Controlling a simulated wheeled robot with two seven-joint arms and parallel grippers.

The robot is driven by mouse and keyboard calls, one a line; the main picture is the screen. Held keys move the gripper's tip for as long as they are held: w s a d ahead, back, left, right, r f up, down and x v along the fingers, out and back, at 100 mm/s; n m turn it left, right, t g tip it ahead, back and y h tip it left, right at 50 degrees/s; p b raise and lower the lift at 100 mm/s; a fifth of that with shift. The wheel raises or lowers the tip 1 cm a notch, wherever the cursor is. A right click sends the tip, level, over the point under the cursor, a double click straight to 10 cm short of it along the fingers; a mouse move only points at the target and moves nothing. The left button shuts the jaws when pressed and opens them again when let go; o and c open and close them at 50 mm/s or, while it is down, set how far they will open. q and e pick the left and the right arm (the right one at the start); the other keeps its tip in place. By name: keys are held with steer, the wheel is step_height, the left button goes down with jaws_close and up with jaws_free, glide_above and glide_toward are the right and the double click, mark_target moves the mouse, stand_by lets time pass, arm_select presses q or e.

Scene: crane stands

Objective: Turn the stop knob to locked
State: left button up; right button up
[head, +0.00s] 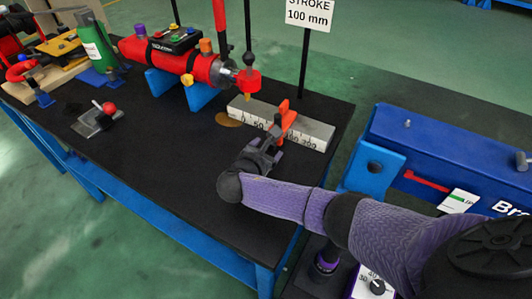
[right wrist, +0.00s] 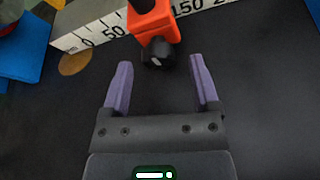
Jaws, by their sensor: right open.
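The orange stop (head: 286,119) straddles the grey scale bar (head: 318,133) on the black table. In the right wrist view the orange stop (right wrist: 152,20) has a black knob (right wrist: 158,52) with a pale mark on its front face. My right gripper (head: 266,152) is in front of the stop. In the right wrist view its two purple fingers (right wrist: 161,64) are apart, with the knob just beyond and between their tips. I see no contact with the knob. My left gripper is not in view.
A red cylinder (head: 185,62) on blue supports has its rod end near the bar. A sign (head: 311,12) stands behind on a black post. A blue machine (head: 440,150) stands at the right.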

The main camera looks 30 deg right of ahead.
steer(key=shift+w+d, duration=0.1)
steer(key=shift+d, duration=0.05)
jaws_close()
steer(key=shift+r+m+t+p, duration=0.1)
steer(key=shift+m+t+p, duration=0.3)
steer(key=shift+m+p, duration=0.35)
steer(key=shift+m+t, duration=0.5)
steer(key=shift+m, duration=0.35)
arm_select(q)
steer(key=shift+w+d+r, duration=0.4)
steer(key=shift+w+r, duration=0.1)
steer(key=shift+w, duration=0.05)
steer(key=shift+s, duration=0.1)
arm_select(e)
jaws_free()
steer(key=shift+f, duration=0.2)
